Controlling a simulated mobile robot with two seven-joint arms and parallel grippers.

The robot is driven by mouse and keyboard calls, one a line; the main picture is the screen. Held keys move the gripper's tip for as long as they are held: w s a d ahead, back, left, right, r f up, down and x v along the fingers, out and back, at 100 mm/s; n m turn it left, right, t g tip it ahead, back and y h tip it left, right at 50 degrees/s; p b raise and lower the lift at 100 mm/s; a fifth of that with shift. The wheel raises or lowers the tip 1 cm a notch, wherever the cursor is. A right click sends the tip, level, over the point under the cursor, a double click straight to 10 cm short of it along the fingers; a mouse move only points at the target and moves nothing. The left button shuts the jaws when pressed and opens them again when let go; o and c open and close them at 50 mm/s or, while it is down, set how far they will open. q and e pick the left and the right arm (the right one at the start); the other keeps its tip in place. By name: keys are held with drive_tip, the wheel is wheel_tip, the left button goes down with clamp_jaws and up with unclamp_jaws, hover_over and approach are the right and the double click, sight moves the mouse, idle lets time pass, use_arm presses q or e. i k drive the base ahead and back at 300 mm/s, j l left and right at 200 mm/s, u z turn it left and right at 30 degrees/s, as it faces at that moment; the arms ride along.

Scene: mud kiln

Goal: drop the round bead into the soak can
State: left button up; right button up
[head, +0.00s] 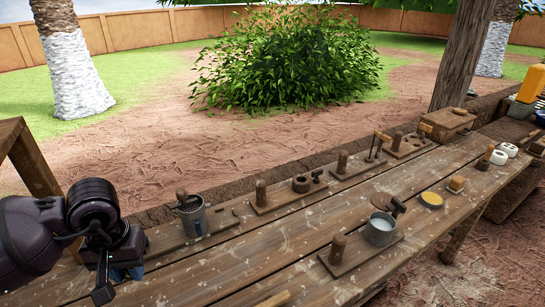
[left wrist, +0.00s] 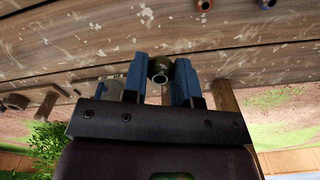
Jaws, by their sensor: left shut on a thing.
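My left gripper (head: 117,284) is low at the left of the head view, over the near left part of the workbench. In the left wrist view its two blue fingers (left wrist: 160,82) are shut on a round, dark olive bead (left wrist: 159,69) with a hole. The bead is hidden in the head view. Two metal cans stand on wooden boards: one with a dark inside (head: 194,218), to the right of my left gripper, and one with a pale filling (head: 380,231), farther right. I cannot tell which is the soak can. My right gripper is not in view.
The workbench (head: 262,241) carries several boards with upright wooden pegs along its back. In the left wrist view, a reddish bead (left wrist: 267,4) shows at the top edge. The bench middle is mostly clear.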

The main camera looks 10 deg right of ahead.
sight(371, 237)
drive_tip(key=l+z, duration=0.1)
drive_tip(key=z, duration=0.25)
drive_tip(key=l+z, duration=0.15)
drive_tip(key=z, duration=0.2)
drive_tip(key=l+z, duration=0.1)
drive_tip(key=z, duration=0.2)
